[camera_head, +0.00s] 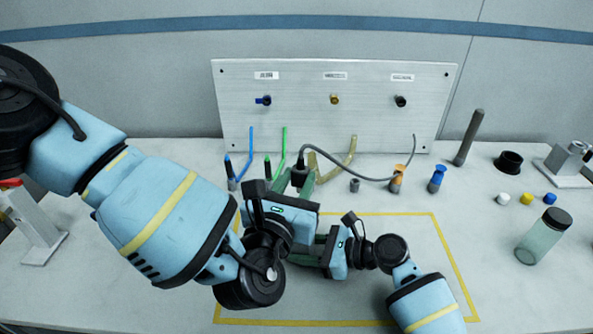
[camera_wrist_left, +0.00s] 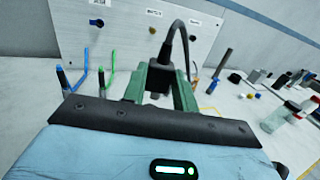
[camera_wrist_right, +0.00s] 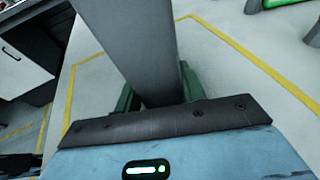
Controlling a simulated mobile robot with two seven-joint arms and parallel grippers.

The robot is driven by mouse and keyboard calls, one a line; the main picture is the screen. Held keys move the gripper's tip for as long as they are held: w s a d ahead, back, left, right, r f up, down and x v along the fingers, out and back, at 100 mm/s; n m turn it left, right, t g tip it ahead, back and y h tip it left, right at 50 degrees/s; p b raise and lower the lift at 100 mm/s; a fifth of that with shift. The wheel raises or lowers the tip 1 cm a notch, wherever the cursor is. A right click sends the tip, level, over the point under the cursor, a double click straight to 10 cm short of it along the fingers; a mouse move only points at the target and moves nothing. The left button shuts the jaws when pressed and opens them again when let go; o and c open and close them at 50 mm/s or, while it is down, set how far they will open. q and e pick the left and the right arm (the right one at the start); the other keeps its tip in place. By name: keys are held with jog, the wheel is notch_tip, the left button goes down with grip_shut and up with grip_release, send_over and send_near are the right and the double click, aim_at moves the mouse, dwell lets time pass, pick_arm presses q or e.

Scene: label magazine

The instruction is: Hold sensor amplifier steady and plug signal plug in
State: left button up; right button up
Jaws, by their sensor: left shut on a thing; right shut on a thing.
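The black signal plug (camera_head: 299,177) has a dark cable that arches up and to the right. My left gripper (camera_head: 304,190) is shut on this plug, in front of the panel. In the left wrist view the plug (camera_wrist_left: 160,79) sits between the green fingers. My right gripper (camera_head: 308,252) is lower, just below the left one. In the right wrist view its green fingers are shut on a grey block-like body (camera_wrist_right: 138,45), apparently the sensor amplifier. In the head view my left gripper and arm hide this body; its socket cannot be seen.
An upright panel (camera_head: 330,125) with three labelled fittings stands behind. Blue and green tubes (camera_head: 283,147) rise left of the plug. Coloured fittings (camera_head: 437,180), a dark rod (camera_head: 468,138) and a bottle (camera_head: 544,236) stand right. Yellow tape (camera_head: 452,260) outlines a mostly clear area.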

pick_arm(q)
jog(key=shift+f, duration=0.9)
pick_arm(e)
jog(key=shift+r, duration=0.1)
pick_arm(q)
jog(key=shift+f, duration=1.3)
dwell(1.4)
jog(key=o, duration=1.1)
jog(key=shift+o, duration=0.2)
jog(key=shift+s, duration=0.1)
jog(key=v, duration=1.2)
jog(key=shift+a, duration=0.1)
pick_arm(e)
jog(key=o, duration=0.8)
jog(key=shift+o, duration=0.2)
